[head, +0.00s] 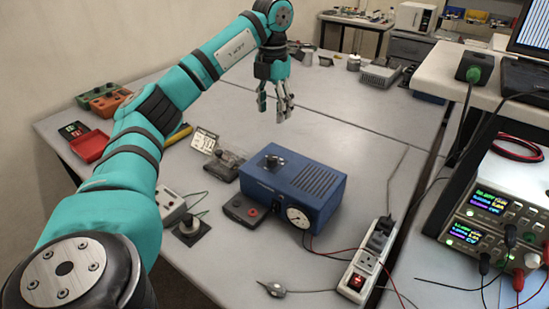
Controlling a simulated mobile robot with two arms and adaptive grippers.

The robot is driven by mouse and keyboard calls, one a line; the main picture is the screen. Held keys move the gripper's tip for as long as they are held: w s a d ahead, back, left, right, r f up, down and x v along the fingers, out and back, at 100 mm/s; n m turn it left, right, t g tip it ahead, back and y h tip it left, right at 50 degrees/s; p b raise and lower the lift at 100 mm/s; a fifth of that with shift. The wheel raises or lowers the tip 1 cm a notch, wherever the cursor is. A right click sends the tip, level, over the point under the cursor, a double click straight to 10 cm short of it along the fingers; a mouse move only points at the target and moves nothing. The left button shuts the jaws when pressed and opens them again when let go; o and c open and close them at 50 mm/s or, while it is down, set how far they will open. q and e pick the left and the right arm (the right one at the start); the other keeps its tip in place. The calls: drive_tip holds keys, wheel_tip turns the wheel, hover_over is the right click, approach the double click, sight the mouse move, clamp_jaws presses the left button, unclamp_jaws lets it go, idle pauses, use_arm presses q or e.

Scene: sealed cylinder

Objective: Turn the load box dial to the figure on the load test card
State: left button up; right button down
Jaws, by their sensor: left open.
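The blue load box (318,188) stands on the grey table in the middle of the head view. A dark round dial (272,161) sits on its top, near the left end, and vent slots run along the right part. A round white gauge (298,217) is on its front face. A small white card (204,139) with dark print stands tilted behind and left of the box; its figures are too small to read. My left gripper (276,109) is open and empty, pointing down above the table beyond the box, apart from the dial. My right gripper is not in view.
A power strip (362,268) with cables lies at front right. Power supplies (490,218) stand at right. The table behind the box is mostly clear.

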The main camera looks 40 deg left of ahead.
sight(272, 157)
use_arm(q)
wheel_tip(272, 157, down, 15)
drive_tip(key=shift+s+r+p, duration=0.1)
drive_tip(key=shift+p, duration=0.8)
drive_tip(key=shift+c, duration=0.4)
clamp_jaws()
